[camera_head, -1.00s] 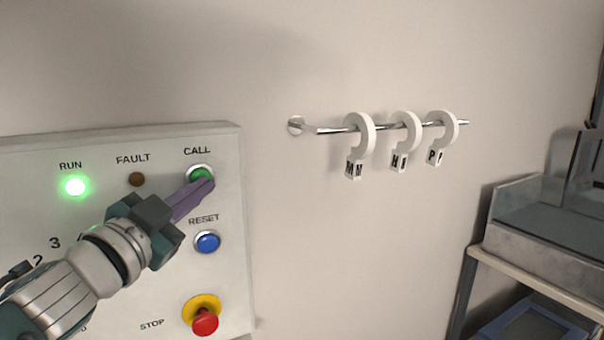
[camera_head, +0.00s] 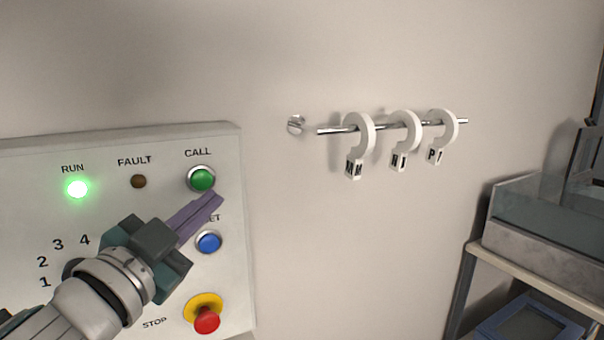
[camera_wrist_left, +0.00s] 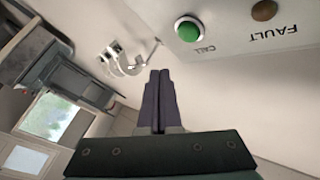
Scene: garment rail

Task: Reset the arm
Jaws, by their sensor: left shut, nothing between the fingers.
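My left gripper (camera_head: 212,203) is shut and empty. Its purple fingers are just below the green CALL button (camera_head: 201,179) and cover part of the RESET label in the head view. The blue button (camera_head: 208,242) under that label is below the fingertips. In the left wrist view the shut fingers (camera_wrist_left: 159,75) point up the picture, with the green button (camera_wrist_left: 189,29) ahead and to the right, apart from them. My right gripper is in neither view.
The control panel (camera_head: 110,220) has a lit green RUN lamp (camera_head: 77,187), a dark FAULT lamp (camera_head: 138,181) and a red STOP button (camera_head: 206,319) on yellow. A rail (camera_head: 337,130) with three white hooks (camera_head: 359,132) is right of it. A shelf (camera_head: 540,262) stands far right.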

